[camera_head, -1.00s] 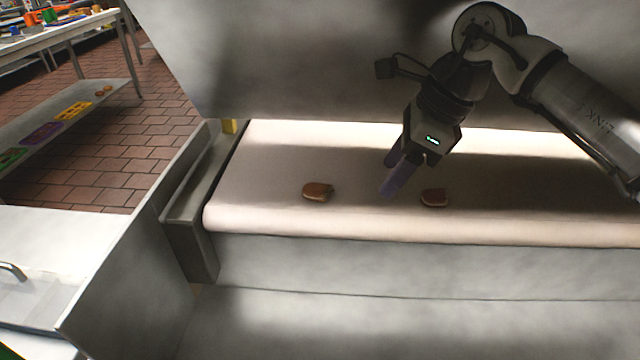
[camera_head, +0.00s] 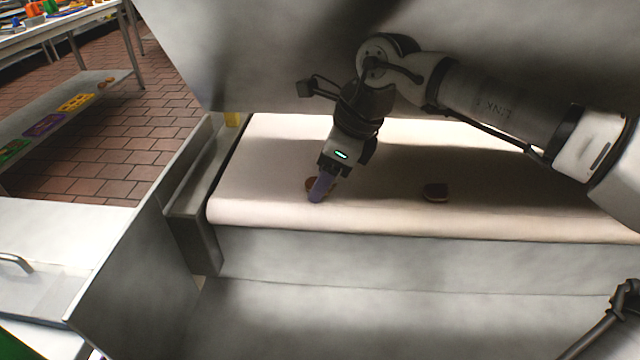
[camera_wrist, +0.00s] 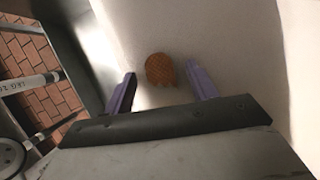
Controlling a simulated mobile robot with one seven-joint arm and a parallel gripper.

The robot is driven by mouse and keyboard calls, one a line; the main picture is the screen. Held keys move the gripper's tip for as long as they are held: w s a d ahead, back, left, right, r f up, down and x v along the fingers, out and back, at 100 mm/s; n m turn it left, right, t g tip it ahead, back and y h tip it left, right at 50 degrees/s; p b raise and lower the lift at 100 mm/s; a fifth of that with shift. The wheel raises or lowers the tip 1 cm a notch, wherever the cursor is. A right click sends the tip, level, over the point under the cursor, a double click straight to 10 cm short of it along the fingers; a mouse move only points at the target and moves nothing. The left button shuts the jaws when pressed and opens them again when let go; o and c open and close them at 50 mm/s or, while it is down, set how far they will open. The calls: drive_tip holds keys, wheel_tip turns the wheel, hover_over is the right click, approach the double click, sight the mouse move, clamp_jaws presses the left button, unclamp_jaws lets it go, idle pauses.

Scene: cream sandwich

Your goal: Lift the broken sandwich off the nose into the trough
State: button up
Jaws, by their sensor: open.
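A round brown sandwich (camera_head: 309,183) lies on the pale belt (camera_head: 380,210), left of its middle, mostly hidden by my fingers in the head view. A grey channel (camera_head: 190,205), possibly the trough, runs along the belt's left end.
A steel panel (camera_head: 240,60) rises behind the belt. A steel side plate (camera_head: 135,240) stands at the left, and a broad steel surface (camera_head: 330,320) lies in front, below the belt.

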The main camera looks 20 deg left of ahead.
drive_tip(key=shift+c, duration=0.3)
drive_tip(key=c, duration=1)
drive_tip(key=shift+r, duration=0.45)
drive_tip(key=v, duration=0.2)
drive_tip(key=shift+r, duration=0.3)
drive_tip(key=d, duration=0.5)
drive_tip(key=d+b, duration=0.1)
drive_tip(key=d, duration=1.1)
drive_tip(key=shift+w+d+b, duration=0.15)
drive_tip(key=shift+w+b, duration=0.2)
